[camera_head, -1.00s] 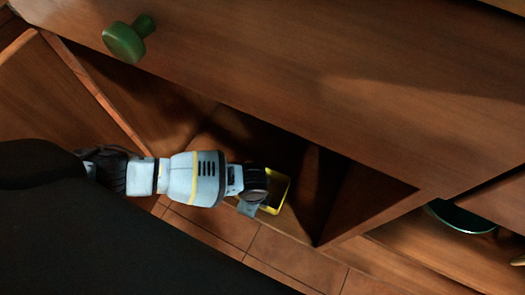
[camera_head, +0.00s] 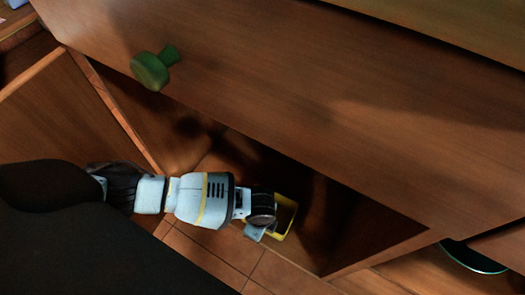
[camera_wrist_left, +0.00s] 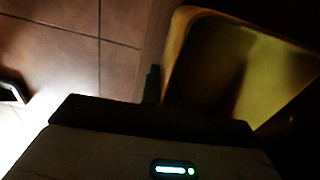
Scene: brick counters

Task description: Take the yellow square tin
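The yellow square tin (camera_head: 289,220) is in the shadowed lower compartment of the wooden cabinet, near its front edge, with its open side showing. My left gripper (camera_head: 258,232) is at the tin's left side, partly hidden by its own wrist. In the left wrist view the tin (camera_wrist_left: 240,70) fills the upper right, its interior dim. A dark fingertip (camera_wrist_left: 152,85) is close against the tin's left wall. The other finger is hidden, so whether the gripper is shut on the wall is unclear. My right gripper is not in view.
A wide wooden drawer front (camera_head: 330,110) with a green knob (camera_head: 152,70) overhangs the compartment. A wooden divider (camera_head: 385,240) stands right of the tin. A teal dish (camera_head: 472,258) lies farther right. Tiled floor (camera_head: 205,255) is below.

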